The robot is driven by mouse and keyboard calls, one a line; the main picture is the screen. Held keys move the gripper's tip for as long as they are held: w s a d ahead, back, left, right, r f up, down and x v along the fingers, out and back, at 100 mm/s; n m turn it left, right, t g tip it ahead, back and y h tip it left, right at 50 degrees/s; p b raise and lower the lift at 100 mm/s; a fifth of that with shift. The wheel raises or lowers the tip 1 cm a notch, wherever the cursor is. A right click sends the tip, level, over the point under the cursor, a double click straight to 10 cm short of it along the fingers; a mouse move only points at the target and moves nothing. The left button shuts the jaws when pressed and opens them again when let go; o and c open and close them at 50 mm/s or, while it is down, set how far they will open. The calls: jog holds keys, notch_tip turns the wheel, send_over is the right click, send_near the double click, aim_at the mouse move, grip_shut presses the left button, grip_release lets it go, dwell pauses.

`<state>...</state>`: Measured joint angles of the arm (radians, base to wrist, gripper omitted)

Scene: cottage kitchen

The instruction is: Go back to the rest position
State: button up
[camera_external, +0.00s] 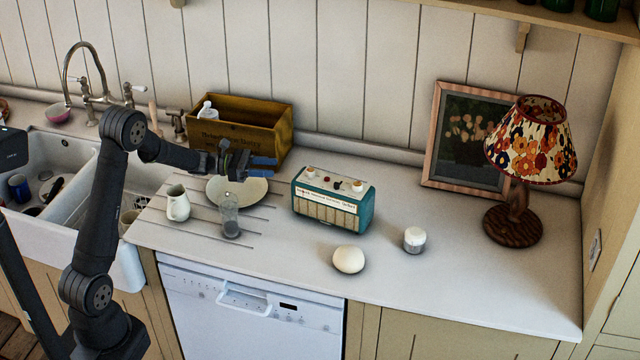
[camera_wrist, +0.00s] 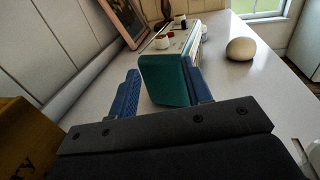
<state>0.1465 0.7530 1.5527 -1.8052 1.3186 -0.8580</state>
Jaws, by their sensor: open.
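My gripper (camera_external: 262,167) is above the draining area of the counter, between the wooden box and the radio. Its two blue fingers are apart and nothing is between them; they also show in the wrist view (camera_wrist: 160,95). The fingers point right, toward the teal radio (camera_external: 333,201), whose end face fills the view beyond them in the wrist view (camera_wrist: 163,82). My arm reaches in from the lower left, over the sink side.
The wooden box (camera_external: 262,127) with a white bottle stands behind my gripper. A plate (camera_external: 252,190), a glass (camera_external: 230,217) and a white jug (camera_external: 177,203) stand below or near it. A white round object (camera_external: 348,260), a jar (camera_external: 414,240) and a lamp (camera_external: 512,226) are farther right.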

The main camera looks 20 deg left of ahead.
send_near(301, 176)
jog(key=w+d, duration=0.1)
jog(key=d, duration=0.2)
jog(key=d+r, duration=0.1)
jog(key=d, duration=0.3)
jog(key=w+d, duration=0.1)
jog(key=d, duration=0.2)
jog(key=shift+w+d+r, duration=0.2)
jog(key=shift+w+r, duration=0.1)
jog(key=shift+r, duration=0.1)
jog(key=n+t, duration=0.1)
jog(key=t, duration=0.1)
jog(key=n+t+y, duration=0.1)
jog(key=t, duration=0.1)
jog(key=shift+s+n, duration=0.3)
jog(key=shift+a, duration=0.3)
jog(key=v, duration=0.7)
jog(key=w+m+g, duration=0.6)
jog(key=m+g, duration=0.2)
jog(key=g, duration=0.4)
jog(key=shift+w+a+h, duration=0.35)
jog(key=shift+h, duration=0.05)
